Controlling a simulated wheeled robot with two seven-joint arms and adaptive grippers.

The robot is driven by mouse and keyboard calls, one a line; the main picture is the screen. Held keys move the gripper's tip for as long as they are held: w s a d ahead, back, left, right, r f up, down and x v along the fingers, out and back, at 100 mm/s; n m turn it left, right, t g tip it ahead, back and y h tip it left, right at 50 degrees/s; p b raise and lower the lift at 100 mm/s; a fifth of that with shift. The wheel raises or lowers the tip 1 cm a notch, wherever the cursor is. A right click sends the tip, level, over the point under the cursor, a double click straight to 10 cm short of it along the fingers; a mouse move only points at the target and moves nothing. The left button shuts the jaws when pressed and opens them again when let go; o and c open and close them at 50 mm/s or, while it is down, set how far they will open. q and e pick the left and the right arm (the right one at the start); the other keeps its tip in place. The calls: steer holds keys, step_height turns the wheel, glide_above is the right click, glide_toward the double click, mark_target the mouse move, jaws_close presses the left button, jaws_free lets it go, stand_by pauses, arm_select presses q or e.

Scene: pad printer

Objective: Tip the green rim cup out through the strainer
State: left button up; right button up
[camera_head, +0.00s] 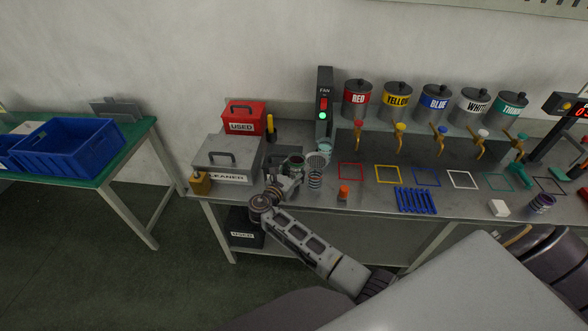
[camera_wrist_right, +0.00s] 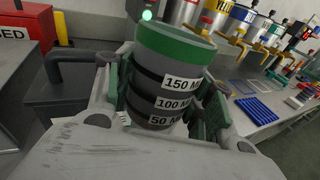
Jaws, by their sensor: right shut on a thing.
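In the head view the cup (camera_head: 297,161) is small and partly hidden by the gripper. It looks roughly upright; its contents are hidden. What looks like the mesh strainer (camera_head: 317,159) is just right of the cup, above a banded container (camera_head: 315,180). My left gripper is not in view.
A grey cleaner box (camera_head: 228,153) and red used bin (camera_head: 243,116) stand left of the gripper. A fan switch post (camera_head: 324,100) and several paint canisters line the back. An orange-topped item (camera_head: 344,192) and coloured squares lie to the right.

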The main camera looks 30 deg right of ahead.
mark_target(300, 161)
steer(key=shift+f, duration=0.25)
stand_by(0.3)
steer(key=shift+w+d+f+m+g+y, duration=0.15)
steer(key=shift+f+g+y, duration=0.15)
steer(key=shift+f, duration=0.45)
steer(key=shift+s+d+f+m+g+y, duration=0.1)
steer(key=shift+d+f+m+g+y, duration=0.1)
steer(key=shift+f+y, duration=0.35)
steer(key=shift+w+d+r+m+g+y, duration=0.15)
steer(key=shift+d+r+m+g+y, duration=0.15)
steer(key=shift+y, duration=0.4)
steer(key=shift+w+d+r+m+g+y, duration=0.15)
steer(key=shift+d+r+g+y, duration=0.2)
steer(key=shift+y, duration=0.3)
steer(key=shift+d+r+g+y, duration=0.1)
steer(key=shift+r+g+y, duration=0.1)
steer(key=shift+g+y, duration=0.25)
steer(key=shift+r+m+g+y, duration=0.35)
steer(key=shift+r+y, duration=0.4)
steer(key=shift+y, duration=0.6)
steer(key=shift+r+m+g+y, duration=0.35)
steer(key=shift+r+y, duration=0.3)
steer(key=shift+y, duration=0.55)
steer(key=shift+d+r+m+g+y, duration=0.2)
steer(key=shift+r+y, duration=0.25)
steer(key=shift+y, duration=0.35)
steer(key=shift+a+r+m+g+y, duration=0.1)
steer(key=shift+r+g+y, duration=0.25)
steer(key=shift+y, duration=0.45)
